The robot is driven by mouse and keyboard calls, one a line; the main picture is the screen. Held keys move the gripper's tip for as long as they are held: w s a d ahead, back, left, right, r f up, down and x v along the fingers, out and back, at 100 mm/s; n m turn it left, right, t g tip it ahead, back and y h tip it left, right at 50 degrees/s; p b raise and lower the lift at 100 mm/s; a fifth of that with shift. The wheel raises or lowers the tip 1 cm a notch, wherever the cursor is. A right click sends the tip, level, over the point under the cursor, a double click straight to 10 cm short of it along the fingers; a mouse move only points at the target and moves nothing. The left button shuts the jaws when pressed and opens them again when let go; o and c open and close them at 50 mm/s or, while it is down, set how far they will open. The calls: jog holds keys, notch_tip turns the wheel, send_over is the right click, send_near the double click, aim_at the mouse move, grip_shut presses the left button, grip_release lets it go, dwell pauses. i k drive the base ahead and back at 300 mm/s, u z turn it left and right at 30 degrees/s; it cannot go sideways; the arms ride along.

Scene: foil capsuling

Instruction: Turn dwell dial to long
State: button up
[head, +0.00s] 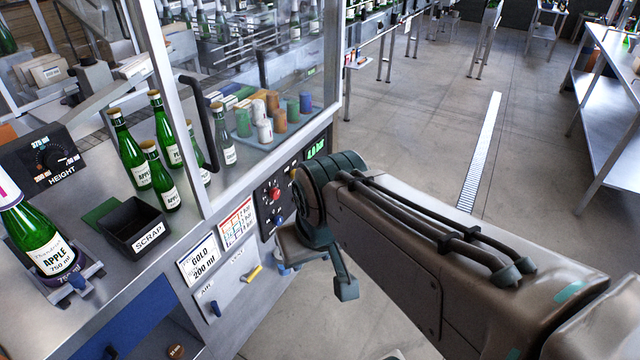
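The control panel (268,212) is on the front of the grey machine, left of my arm. It carries a red button (275,194), small dark knobs and a lit green display (316,150). No dwell label can be read, so I cannot tell which knob is the dwell dial or where it points. My arm reaches in from the lower right, and its wrist covers the panel's right side. My gripper (318,266) hangs below the wrist, just right of the panel and in front of the machine. It is partly hidden, and its opening and any contact are unclear.
A dial marked HEIGHT (52,156) sits at the far left. Green bottles (130,155) and a black SCRAP bin (134,226) stand on the counter. A glass guard with a dark handle (198,120) rises above the panel. The floor (420,130) behind my arm is clear.

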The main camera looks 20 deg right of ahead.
aim_at(277, 220)
jog(key=z, duration=0.55)
jog(key=i, duration=1.2)
jog(key=u, duration=0.3)
jog(key=k, duration=0.3)
jog(key=z, duration=0.3)
